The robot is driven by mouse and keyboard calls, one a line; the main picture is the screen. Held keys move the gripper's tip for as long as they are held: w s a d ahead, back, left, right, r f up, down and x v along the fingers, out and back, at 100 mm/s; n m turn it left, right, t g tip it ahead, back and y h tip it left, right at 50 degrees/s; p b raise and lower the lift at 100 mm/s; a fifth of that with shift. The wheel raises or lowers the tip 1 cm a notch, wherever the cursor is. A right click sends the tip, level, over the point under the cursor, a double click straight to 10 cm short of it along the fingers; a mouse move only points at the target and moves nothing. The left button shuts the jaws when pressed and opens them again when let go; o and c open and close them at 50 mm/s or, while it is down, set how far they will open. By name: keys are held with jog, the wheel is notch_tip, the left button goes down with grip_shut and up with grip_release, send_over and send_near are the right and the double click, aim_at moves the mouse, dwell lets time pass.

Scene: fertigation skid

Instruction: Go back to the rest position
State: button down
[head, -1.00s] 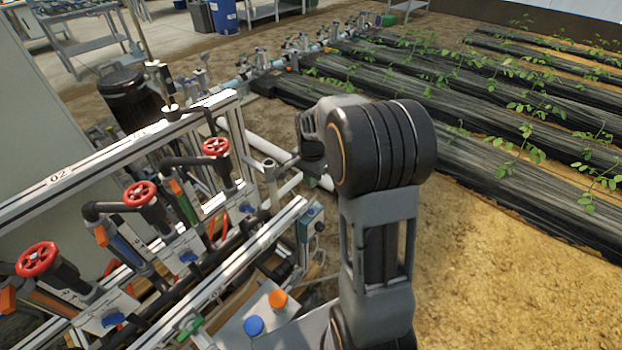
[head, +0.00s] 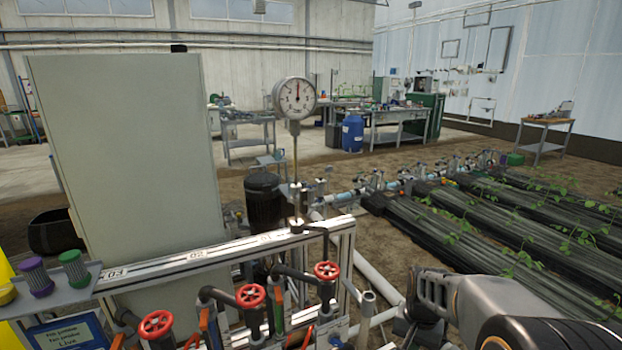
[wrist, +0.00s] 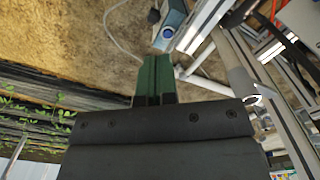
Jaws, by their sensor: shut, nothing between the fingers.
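My gripper (wrist: 154,78) shows in the wrist view as two green fingers pressed together below a dark wrist plate, with nothing between them. It hangs over bare brown soil. In the head view my arm is folded at the lower right, and the gripper's fingers cannot be made out there. The skid's metal frame (wrist: 205,25) runs past the fingers on the right in the wrist view.
Red valve wheels (head: 251,296) and a dial gauge (head: 295,98) on a thin stem stand on the skid. A grey cabinet (head: 130,150) is behind at left. Plant beds (head: 500,225) lie at right. A grey post (wrist: 243,80) is close to the wrist at right.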

jog(key=s+a+r+n+t+p, duration=0.1)
jog(key=s+a+r+n+p, duration=0.1)
jog(key=r, duration=0.5)
jog(key=s+a+r+n+t+p, duration=0.1)
jog(key=s+a+r+n+p, duration=0.1)
jog(key=s+r+p, duration=0.2)
jog(key=s+a+r+n+t+p, duration=0.1)
jog(key=s+r+p, duration=0.3)
jog(key=r+p, duration=0.4)
notch_tip(320, 180, up, 4)
jog(key=shift+a+r+n+t, duration=0.25)
jog(key=shift+a+n, duration=0.25)
jog(key=shift+a, duration=0.4)
